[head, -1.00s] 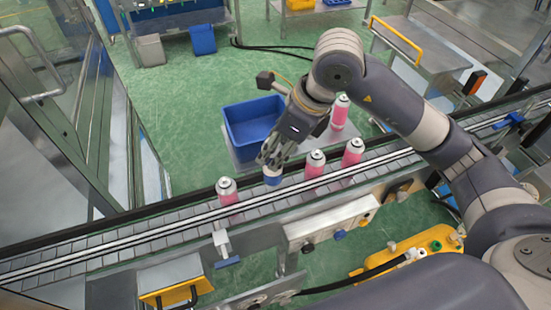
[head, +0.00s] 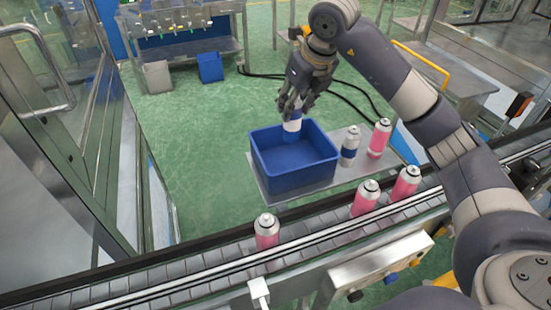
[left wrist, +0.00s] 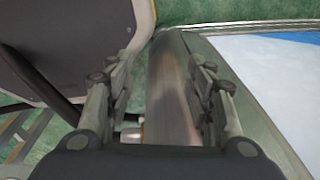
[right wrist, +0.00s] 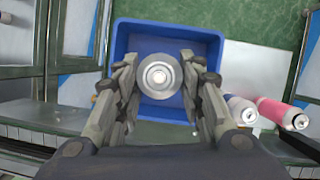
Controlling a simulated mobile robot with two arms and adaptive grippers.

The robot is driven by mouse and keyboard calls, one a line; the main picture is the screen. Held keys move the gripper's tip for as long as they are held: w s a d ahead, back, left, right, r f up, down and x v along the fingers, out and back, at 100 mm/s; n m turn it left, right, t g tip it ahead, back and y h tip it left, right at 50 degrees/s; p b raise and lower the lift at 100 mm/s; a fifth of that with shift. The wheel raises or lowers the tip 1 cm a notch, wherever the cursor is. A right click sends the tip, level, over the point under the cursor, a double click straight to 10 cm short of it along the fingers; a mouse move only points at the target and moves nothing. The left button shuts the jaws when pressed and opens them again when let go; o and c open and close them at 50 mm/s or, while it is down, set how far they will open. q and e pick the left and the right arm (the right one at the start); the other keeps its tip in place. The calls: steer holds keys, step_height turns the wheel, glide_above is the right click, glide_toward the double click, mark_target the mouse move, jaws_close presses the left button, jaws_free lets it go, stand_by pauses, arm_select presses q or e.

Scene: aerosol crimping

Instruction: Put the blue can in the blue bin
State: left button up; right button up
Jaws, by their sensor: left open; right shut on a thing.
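My right gripper (head: 292,103) is shut on a blue can (head: 291,124), white above and blue below, and holds it upright at the back part of the blue bin (head: 290,186). In the right wrist view, the can (right wrist: 160,77) shows end-on between the fingers, over the floor of the blue bin (right wrist: 203,37). I cannot tell whether its lower end is inside the bin or above it.
Pink cans (head: 266,231) stand on the conveyor (head: 190,278) in front of the bin. A small blue tub (head: 210,67) is on the floor farther back.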

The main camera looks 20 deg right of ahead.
mark_target(298, 131)
steer(key=f, duration=0.3)
steer(key=f+p, duration=0.1)
steer(key=shift+s+d+f, duration=0.25)
steer(key=shift+f, duration=0.4)
step_height(298, 131, down, 4)
steer(key=shift+f+p, duration=0.1)
steer(key=shift+p, duration=0.5)
arm_select(q)
steer(key=shift+s+d+r, duration=0.3)
steer(key=shift+d+r, duration=0.05)
steer(key=shift+r, duration=0.2)
steer(key=shift+s+d+r, duration=0.3)
steer(key=shift+r, duration=0.25)
arm_select(e)
steer(key=shift+a, duration=0.1)
steer(key=shift+f, duration=0.2)
steer(key=o, duration=1)
arm_select(q)
steer(key=shift+s+f, duration=0.15)
steer(key=shift+s, duration=0.1)
